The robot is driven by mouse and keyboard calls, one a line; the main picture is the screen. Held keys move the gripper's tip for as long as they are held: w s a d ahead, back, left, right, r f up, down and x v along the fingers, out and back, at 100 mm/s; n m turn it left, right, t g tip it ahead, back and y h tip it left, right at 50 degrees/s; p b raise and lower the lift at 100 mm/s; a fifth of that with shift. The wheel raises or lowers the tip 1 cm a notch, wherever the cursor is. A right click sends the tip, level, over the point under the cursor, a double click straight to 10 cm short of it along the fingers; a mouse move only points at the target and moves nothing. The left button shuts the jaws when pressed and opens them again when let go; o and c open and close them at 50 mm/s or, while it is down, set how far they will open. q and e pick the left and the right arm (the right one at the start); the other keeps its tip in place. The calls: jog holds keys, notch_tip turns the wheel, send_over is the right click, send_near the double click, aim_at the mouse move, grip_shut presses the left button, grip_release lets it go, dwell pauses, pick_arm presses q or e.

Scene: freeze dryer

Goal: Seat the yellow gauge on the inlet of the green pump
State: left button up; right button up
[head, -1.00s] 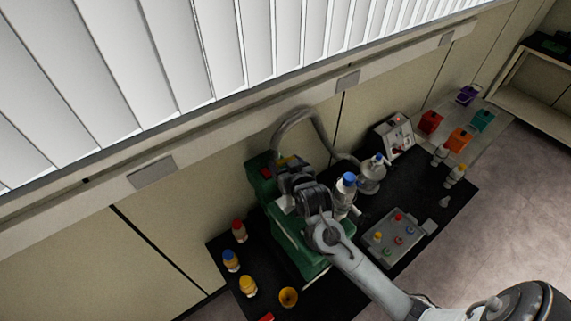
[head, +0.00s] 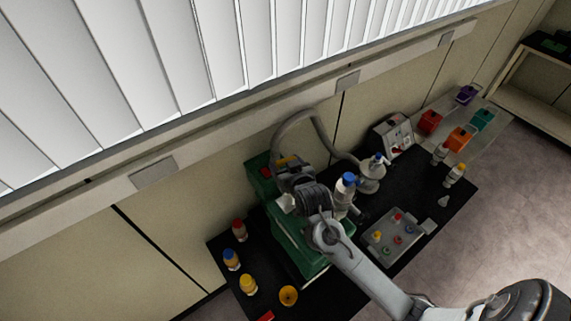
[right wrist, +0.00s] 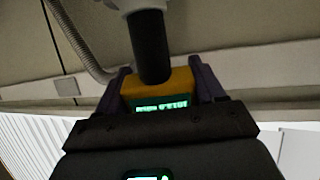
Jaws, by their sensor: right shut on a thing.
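The green pump (head: 296,238) stands on the black bench mat, partly hidden by my right arm. My right gripper (head: 284,166) is over the pump's back end. It is shut on the yellow gauge (head: 291,159), which is mostly hidden in the head view. In the right wrist view the gauge (right wrist: 160,88) sits between the dark fingers (right wrist: 160,92), its lit green display facing the camera. A black cylinder (right wrist: 151,48) meets the gauge's far end. I cannot tell whether it is part of the gauge or the pump's inlet. My left gripper is not in view.
A grey hose (head: 318,122) arches behind my gripper towards a glass flask (head: 369,178). A blue-capped bottle (head: 345,186) stands close to my right wrist. A grey tray (head: 390,240) is at the right; several capped bottles and an orange cup (head: 288,296) are at the front left.

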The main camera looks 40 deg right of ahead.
jog(key=shift+f, duration=0.15)
dwell(0.3)
jog(key=shift+f+b, duration=0.3)
jog(key=shift+f, duration=0.2)
dwell(0.4)
jog(key=o, duration=1.2)
jog(key=shift+o, duration=0.2)
jog(key=shift+r, duration=0.1)
